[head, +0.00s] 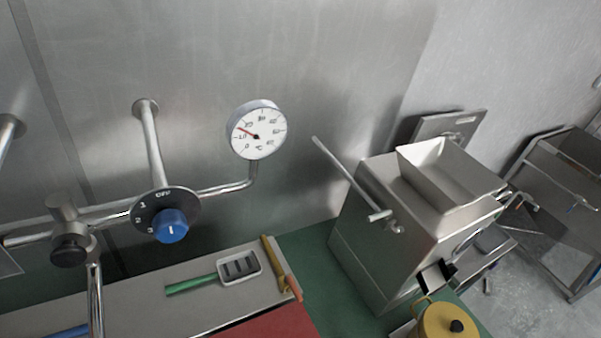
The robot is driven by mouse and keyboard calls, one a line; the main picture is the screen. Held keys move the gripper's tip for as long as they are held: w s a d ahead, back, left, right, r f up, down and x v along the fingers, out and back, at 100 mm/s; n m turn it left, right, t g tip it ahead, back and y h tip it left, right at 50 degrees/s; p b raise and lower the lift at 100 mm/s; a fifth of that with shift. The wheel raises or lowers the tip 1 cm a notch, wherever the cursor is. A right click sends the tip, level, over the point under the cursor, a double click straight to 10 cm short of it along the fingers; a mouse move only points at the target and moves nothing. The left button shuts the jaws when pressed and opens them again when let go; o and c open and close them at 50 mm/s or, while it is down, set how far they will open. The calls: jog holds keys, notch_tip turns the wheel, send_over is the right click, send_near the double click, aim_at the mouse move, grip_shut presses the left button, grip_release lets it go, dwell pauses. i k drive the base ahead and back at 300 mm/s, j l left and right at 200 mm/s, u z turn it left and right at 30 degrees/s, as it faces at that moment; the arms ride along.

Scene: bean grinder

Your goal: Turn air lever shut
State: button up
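No part is labelled as the air lever, so I cannot tell for sure which it is. A long metal rod lever (345,172) slants up and left from a small joint on the side of the steel grinder (385,235). The grinder has an open hopper (445,178) on top and a dark outlet low at the front. On the pipes at the left, a blue knob (171,226) sits on a black dial marked OFF and numbers. A dark round valve knob (70,250) is further left. My gripper is not in view.
A round gauge (257,131) with a red needle stands on the pipe before the steel wall. The bench (150,310) holds a green-handled brush (215,275) and a yellow-and-orange tool (281,268). A yellow pot (447,322) stands before the grinder. A metal rack (560,200) is at the right.

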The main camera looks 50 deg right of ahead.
aim_at(287, 279)
jog(key=z, duration=1.1)
